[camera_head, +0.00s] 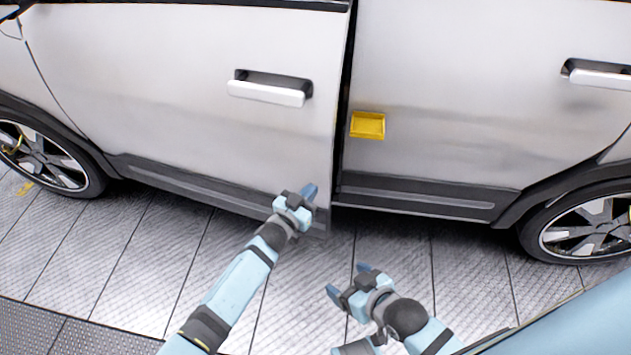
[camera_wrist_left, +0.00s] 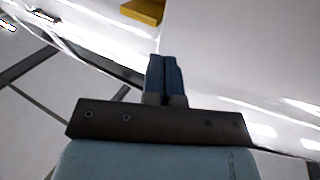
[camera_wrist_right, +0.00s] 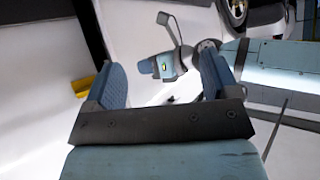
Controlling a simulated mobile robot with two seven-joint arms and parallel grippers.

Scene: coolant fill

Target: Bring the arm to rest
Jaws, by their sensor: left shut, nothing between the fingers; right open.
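My left gripper (camera_head: 310,192) is shut and empty, low in front of the left car door's (camera_head: 180,90) lower rear corner. Its two blue fingers lie together in the left wrist view (camera_wrist_left: 164,78). I cannot tell whether it touches the door. My right gripper (camera_head: 349,280) is open and empty, lower and nearer to me, over the floor. In the right wrist view its fingers (camera_wrist_right: 162,82) stand wide apart, with part of my left arm (camera_wrist_right: 165,63) visible beyond them.
White handles (camera_head: 268,92) and wheels (camera_head: 45,158) show on the car. The ribbed floor (camera_head: 130,265) is clear at the lower left.

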